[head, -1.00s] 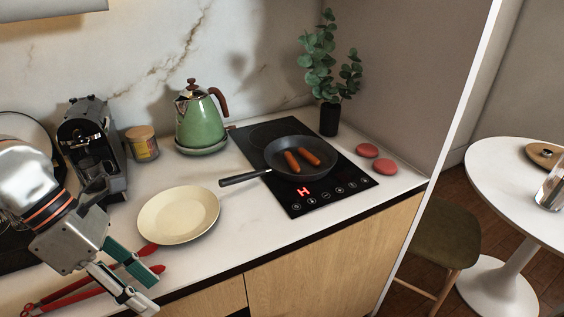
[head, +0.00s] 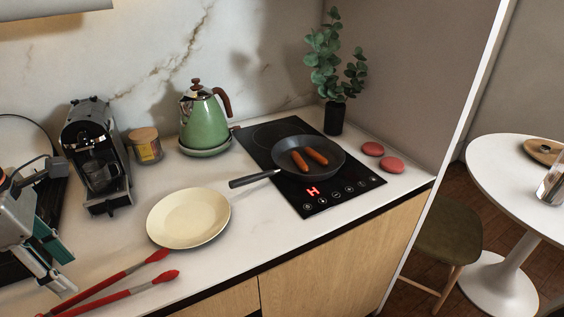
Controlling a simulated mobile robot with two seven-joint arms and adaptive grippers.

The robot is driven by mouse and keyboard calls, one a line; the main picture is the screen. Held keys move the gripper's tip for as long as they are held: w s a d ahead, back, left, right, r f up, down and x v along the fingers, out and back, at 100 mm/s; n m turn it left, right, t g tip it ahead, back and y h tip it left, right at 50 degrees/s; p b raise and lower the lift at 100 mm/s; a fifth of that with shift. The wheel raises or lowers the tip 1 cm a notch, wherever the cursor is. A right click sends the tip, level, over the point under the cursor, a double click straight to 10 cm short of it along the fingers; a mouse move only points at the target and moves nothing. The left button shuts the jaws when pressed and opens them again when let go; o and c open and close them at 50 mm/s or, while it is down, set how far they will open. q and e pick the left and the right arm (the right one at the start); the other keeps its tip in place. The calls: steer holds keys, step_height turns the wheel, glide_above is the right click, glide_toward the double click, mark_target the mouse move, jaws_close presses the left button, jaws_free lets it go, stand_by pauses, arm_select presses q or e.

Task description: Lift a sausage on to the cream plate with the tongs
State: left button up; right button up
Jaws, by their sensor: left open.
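Two sausages, one at the left (head: 299,160) and one at the right (head: 316,156), lie side by side in the dark frying pan (head: 335,165) on the hob. The cream plate (head: 188,218) lies empty on the counter, left of the pan's handle. The red tongs (head: 118,289) lie on the counter in front of the plate, their two tips apart and pointing right. My left gripper (head: 62,272) is open and empty at the left edge, beside the tongs and apart from their tips. The tongs' rear end is near the bottom edge. My right gripper is out of view.
A coffee machine (head: 95,155), a lidded jar (head: 146,146) and a green kettle (head: 204,122) stand along the back. A potted plant (head: 335,117) and two pink-red discs (head: 382,157) are right of the black hob (head: 322,203). Counter between plate and tongs is clear.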

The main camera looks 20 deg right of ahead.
mark_target(88, 293)
arm_select(q)
steer(key=f+b, duration=0.1)
steer(key=f, duration=0.1)
steer(key=f+b, duration=0.2)
steer(key=f, duration=0.1)
steer(key=shift+d, duration=0.2)
step_height(88, 293, down, 3)
steer(key=shift+w+d+r+b, duration=0.1)
steer(key=shift+w+d+b, duration=0.05)
steer(key=shift+b, duration=0.85)
steer(key=shift+f, duration=0.6)
steer(key=c, duration=0.7)
steer(key=shift+r, duration=0.15)
step_height(88, 293, up, 12)
steer(key=p, duration=0.8)
steer(key=shift+d, duration=0.1)
